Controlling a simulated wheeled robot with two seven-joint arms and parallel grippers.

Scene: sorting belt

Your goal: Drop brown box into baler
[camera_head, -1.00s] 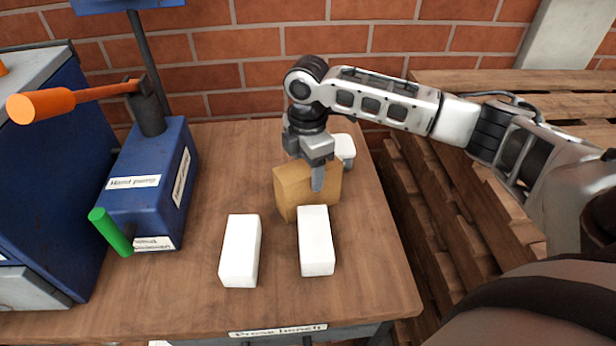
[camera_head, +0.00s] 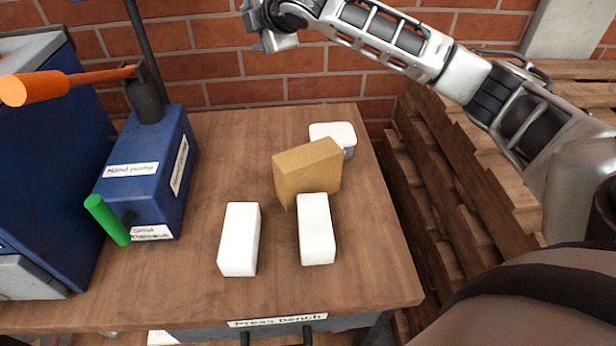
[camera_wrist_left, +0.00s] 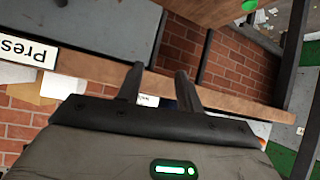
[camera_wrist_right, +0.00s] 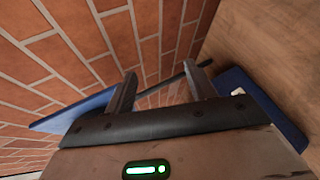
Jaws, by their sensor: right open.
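The brown box (camera_head: 312,172) stands on the wooden bench (camera_head: 365,270), just behind a white block (camera_head: 316,230), with no gripper touching it. My right gripper (camera_head: 256,28) is raised near the top edge of the head view, above and behind the box. In the right wrist view its fingers (camera_wrist_right: 160,76) are apart and empty, facing the brick wall. My left gripper is outside the head view. In the left wrist view its fingers (camera_wrist_left: 158,82) are apart with nothing between them, below the bench edge. A large blue cabinet (camera_head: 50,190) at far left may be the baler; I cannot tell.
A blue hand pump (camera_head: 150,185) with an orange lever (camera_head: 65,84) and a green handle (camera_head: 107,220) stands left on the bench. Another white block (camera_head: 240,238) lies nearby, and a white item (camera_head: 334,135) is behind the box. Wooden pallets (camera_head: 450,190) are stacked at right.

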